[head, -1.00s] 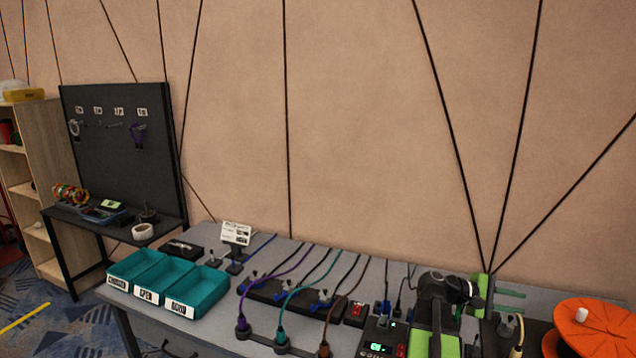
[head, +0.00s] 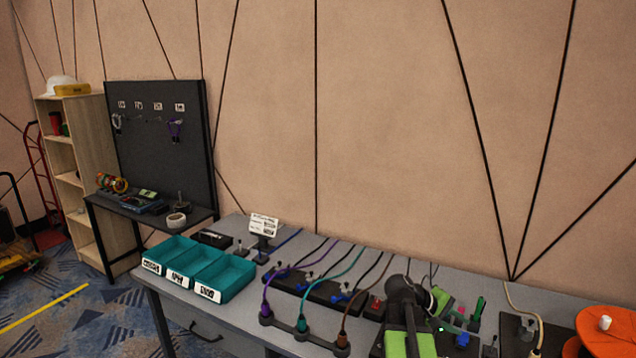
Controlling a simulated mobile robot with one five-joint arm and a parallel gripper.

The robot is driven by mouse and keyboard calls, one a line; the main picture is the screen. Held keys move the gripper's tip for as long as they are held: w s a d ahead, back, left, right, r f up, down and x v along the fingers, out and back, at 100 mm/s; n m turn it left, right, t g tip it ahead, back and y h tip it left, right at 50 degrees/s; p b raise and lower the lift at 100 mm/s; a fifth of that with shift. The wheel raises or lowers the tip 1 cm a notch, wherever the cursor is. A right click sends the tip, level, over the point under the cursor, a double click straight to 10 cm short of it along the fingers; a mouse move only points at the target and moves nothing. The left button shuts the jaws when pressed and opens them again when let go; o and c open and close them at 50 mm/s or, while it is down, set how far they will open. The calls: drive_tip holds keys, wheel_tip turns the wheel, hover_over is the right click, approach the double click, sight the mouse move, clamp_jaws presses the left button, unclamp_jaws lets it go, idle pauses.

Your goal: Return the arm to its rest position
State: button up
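My arm, dark with bright green panels, stands low in the bottom right of the head view, in front of the grey table (head: 215,313). Its rounded dark joint is on top, and the arm looks folded. Green finger-like parts of my gripper (head: 462,312) show just right of the joint, over the table's equipment. They are small and partly hidden by the arm, so I cannot tell the gap between them or whether anything is held.
Three teal bins (head: 222,277) stand at the table's left. Purple, teal and brown cables run from a black strip (head: 313,288) left of my arm. A black pegboard (head: 160,150) and shelf (head: 85,160) stand at the back left.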

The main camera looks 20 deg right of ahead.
drive_tip(key=w+a+f, duration=0.1)
drive_tip(key=w+a, duration=0.1)
drive_tip(key=a, duration=0.2)
drive_tip(key=w+a+f+t+y, duration=0.1)
drive_tip(key=w+a, duration=0.1)
drive_tip(key=a, duration=0.2)
drive_tip(key=w+a+f+t+y, duration=0.1)
drive_tip(key=w+a+f, duration=0.1)
drive_tip(key=w+a, duration=0.1)
drive_tip(key=shift+a+f, duration=0.1)
drive_tip(key=shift+a, duration=0.45)
drive_tip(key=w+a+f+y, duration=0.1)
drive_tip(key=a, duration=0.3)
drive_tip(key=w+a+f+t+y, duration=0.1)
drive_tip(key=a, duration=0.3)
drive_tip(key=w+a, duration=0.2)
drive_tip(key=a, duration=0.2)
drive_tip(key=shift+f+y, duration=0.4)
drive_tip(key=w+a+f+t+y, duration=0.1)
drive_tip(key=a+y, duration=0.2)
drive_tip(key=a, duration=0.9)
drive_tip(key=a+f+y, duration=0.2)
drive_tip(key=a, duration=1.1)
wheel_tip(320, 180, down, 10)
drive_tip(key=s+d+b, duration=0.1)
drive_tip(key=s+b, duration=0.1)
drive_tip(key=b, duration=0.9)
wheel_tip(320, 180, up, 17)
drive_tip(key=p, duration=1.7)
drive_tip(key=shift+g, duration=0.4)
